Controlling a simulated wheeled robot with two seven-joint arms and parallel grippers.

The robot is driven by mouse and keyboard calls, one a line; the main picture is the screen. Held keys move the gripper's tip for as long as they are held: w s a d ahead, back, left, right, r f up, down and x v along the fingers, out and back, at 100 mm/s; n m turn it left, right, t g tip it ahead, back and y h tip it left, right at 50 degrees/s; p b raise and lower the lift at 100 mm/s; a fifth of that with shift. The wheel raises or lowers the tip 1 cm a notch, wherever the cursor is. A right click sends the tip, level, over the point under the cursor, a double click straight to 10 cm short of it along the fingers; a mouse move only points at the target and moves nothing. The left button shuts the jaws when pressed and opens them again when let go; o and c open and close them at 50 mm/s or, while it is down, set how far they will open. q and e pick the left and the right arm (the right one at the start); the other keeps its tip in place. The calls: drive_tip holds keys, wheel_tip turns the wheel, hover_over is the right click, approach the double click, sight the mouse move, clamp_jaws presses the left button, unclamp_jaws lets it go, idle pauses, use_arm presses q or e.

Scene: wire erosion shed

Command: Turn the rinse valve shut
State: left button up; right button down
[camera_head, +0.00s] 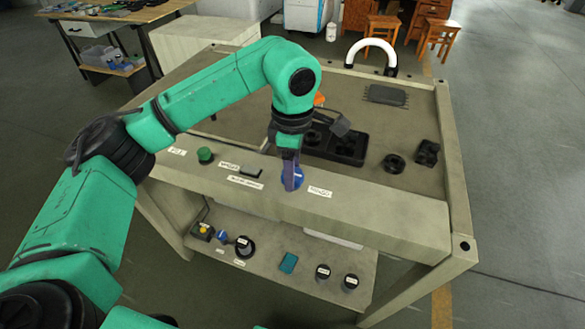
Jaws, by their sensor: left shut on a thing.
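My left gripper (291,180) reaches down to the front rail of the bench and is shut on a blue knob (299,177), which looks like the rinse valve. The gripper hides much of the knob, so I cannot tell which way its handle is turned. White labels sit on the rail on both sides of it, too small to read surely. My right gripper is not in view.
The same rail (395,220) carries a green knob (205,155) and a black switch (251,171) to the left. Behind are a black tray (345,148), dark round parts (394,163) and a white curved pipe (372,44). A lower shelf (325,278) holds small items.

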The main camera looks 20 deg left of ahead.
use_arm(q)
drive_tip(key=shift+r, duration=0.15)
drive_tip(key=o, duration=1.4)
drive_tip(key=shift+c, duration=0.2)
wheel_tip(320, 180, up, 6)
drive_tip(key=shift+r, duration=0.15)
wheel_tip(320, 180, up, 8)
drive_tip(key=p, duration=0.1)
drive_tip(key=shift+p, duration=0.3)
